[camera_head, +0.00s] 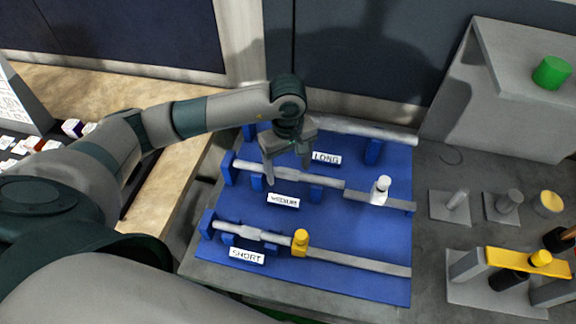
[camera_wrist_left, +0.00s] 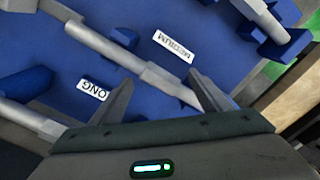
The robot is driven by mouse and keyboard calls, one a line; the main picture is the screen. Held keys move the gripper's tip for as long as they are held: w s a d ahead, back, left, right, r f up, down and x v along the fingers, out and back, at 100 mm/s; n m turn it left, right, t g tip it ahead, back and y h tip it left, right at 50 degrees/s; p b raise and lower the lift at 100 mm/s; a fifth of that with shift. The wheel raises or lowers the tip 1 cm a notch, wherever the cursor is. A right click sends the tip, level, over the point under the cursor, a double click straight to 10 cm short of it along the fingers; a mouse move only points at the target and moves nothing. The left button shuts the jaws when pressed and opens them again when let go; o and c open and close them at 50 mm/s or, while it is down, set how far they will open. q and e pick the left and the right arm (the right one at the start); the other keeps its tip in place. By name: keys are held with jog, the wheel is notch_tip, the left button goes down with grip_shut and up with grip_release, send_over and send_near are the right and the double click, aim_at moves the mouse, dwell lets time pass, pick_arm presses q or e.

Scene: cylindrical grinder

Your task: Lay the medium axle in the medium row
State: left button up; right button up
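The medium axle (camera_head: 305,177) is a grey stepped shaft lying along the row labelled MEDIUM (camera_head: 283,200), across its blue supports (camera_head: 316,192). Its right end is near a grey bar with a white knob (camera_head: 380,190). My left gripper (camera_head: 287,170) is over the axle's left part with fingers pointing down. In the left wrist view the fingers (camera_wrist_left: 165,98) are spread apart and the axle (camera_wrist_left: 110,50) runs across in front of them. Contact with the axle cannot be told. My right gripper is in neither view.
The blue rack (camera_head: 340,230) also holds a long shaft (camera_head: 375,132) behind and a short shaft (camera_head: 250,234) in front with a yellow knob (camera_head: 300,242). Grey fixtures with a yellow bar (camera_head: 515,262) stand at right. A grey block with a green button (camera_head: 551,73) is at back right.

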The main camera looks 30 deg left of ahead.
aim_at(288, 170)
pick_arm(q)
jog(key=shift+r, duration=0.1)
jog(key=shift+r+b, duration=0.3)
jog(key=shift+r, duration=0.1)
notch_tip(288, 170, up, 11)
jog(key=b, duration=0.4)
